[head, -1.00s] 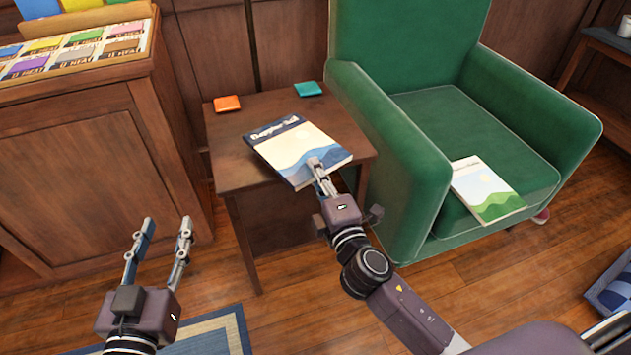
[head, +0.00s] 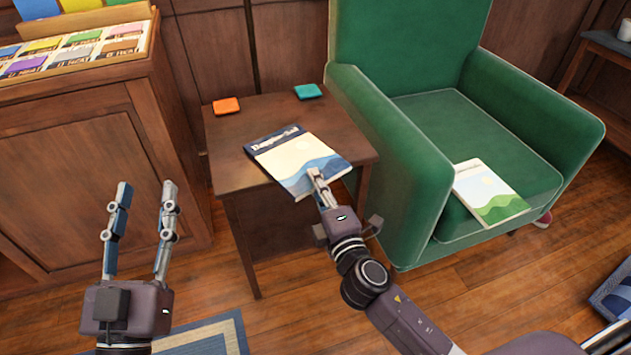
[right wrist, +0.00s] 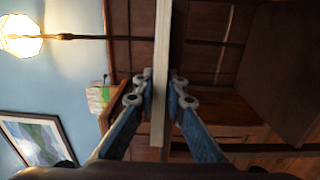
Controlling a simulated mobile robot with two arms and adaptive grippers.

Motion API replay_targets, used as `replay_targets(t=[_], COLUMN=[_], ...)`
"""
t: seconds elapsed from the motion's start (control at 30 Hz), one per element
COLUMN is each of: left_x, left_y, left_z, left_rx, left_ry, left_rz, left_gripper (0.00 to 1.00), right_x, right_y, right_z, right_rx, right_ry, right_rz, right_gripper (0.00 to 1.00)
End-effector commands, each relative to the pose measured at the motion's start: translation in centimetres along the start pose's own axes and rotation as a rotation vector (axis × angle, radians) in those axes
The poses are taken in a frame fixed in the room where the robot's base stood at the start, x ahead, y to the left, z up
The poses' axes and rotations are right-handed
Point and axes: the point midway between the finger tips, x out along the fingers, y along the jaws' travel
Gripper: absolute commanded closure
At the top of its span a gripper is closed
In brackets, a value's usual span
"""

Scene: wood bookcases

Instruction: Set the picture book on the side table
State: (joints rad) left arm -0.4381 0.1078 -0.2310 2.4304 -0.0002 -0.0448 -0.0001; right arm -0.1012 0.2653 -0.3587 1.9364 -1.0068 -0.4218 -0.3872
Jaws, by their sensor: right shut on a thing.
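The picture book (head: 297,158), with a dark blue title band and a pale cover of blue hills, is over the wooden side table (head: 228,180). It looks flat and low, on or just above the top; a tiny gap cannot be ruled out. Its near corner reaches the front edge. My right gripper (head: 317,176) is shut on the book's near edge. In the right wrist view the book (right wrist: 161,90) shows edge-on between the fingers of the right gripper (right wrist: 161,78). My left gripper (head: 146,190) is open and empty, left of the table.
An orange square (head: 227,106) and a teal square (head: 308,91) lie at the table's back. A green armchair (head: 385,150) stands close on the right, with another book (head: 490,193) on its seat. A wooden cabinet (head: 80,180) stands on the left.

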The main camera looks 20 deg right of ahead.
Motion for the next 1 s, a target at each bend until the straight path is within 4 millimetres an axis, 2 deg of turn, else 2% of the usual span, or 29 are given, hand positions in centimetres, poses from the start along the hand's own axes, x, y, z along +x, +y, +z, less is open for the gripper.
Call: replay_targets(t=[0.03,0.07,0.2,0.57,0.63,0.87,1.0], left_x=[0.0,0.0,0.0,0.1,0.1,-0.1,-0.1], left_y=[0.0,0.0,0.0,0.1,0.0,-0.1,-0.1], left_z=[-0.1,-0.2,-0.2,-0.1,0.4,1.0,0.5], left_rx=[0.000,0.000,-0.001,-0.001,0.000,0.001,0.000], left_ry=[0.006,0.009,0.008,0.001,-0.028,-0.045,-0.018], left_rz=[0.000,0.001,0.001,0.001,-0.001,-0.003,-0.002], left_gripper=[0.60,0.60,0.60,0.60,0.60,0.60,0.60], right_x=[0.0,0.0,0.0,0.0,0.0,-3.7,-6.2], right_y=[0.0,-0.1,-0.1,0.1,0.3,-0.1,-0.1], right_z=[0.0,0.0,0.0,0.0,0.0,0.0,0.0], right_rx=[0.000,0.000,0.000,0.000,0.000,0.003,0.002], right_ry=[0.000,0.000,0.000,0.000,0.000,0.000,-0.001], right_rz=[0.002,0.000,0.000,0.000,0.000,-0.004,-0.004], right_gripper=[1.00,0.87,0.71,0.71,0.71,0.71,0.71])
